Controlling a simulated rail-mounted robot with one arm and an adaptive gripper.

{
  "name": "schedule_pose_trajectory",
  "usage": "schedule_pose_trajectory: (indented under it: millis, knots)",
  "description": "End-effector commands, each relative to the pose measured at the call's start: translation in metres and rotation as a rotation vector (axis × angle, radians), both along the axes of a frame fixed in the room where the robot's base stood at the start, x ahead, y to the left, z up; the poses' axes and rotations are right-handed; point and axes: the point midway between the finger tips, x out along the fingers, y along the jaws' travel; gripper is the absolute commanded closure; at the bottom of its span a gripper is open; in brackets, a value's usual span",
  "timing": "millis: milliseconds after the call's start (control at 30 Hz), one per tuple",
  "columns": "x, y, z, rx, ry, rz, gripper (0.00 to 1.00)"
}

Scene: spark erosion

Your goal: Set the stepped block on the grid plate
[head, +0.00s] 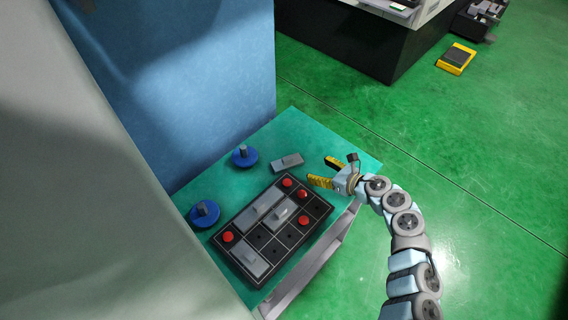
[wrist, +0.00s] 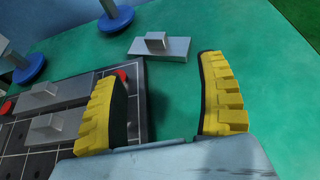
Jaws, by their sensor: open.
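The stepped block (head: 287,162), a flat grey plate with a smaller raised block on top, lies on the teal table beyond the grid plate's far end. In the wrist view the stepped block (wrist: 172,50) lies ahead of the fingertips, apart from them. The black grid plate (head: 316,228) has outlined cells, red knobs and several similar grey blocks on it. In the wrist view the grid plate (wrist: 140,128) is at the left, partly hidden by a finger. My gripper (head: 319,171) is open and empty, with yellow fingers, right of the stepped block. It also shows in the wrist view (wrist: 160,75).
Two blue discs with grey posts, one nearer (head: 204,213) and one farther (head: 245,156), stand on the table (head: 297,127) left of the grid plate. A blue panel (head: 190,80) rises behind them. Bare table surrounds the stepped block. Green floor lies to the right.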

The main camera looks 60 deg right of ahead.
Motion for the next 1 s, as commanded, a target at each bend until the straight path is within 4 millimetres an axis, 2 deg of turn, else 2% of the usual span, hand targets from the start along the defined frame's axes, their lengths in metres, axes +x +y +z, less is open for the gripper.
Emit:
schedule_pose_trajectory:
  millis: [133,600,800,1000]
  knots:
    - [0.021,-0.005,-0.005,-0.001,-0.005,0.002,0.26]
    - [0.065,-0.016,-0.026,0.001,-0.002,0.001,0.26]
    - [0.079,-0.021,-0.03,-0.003,-0.004,-0.001,0.26]
    - [0.085,-0.022,-0.036,-0.001,-0.001,0.0,0.26]
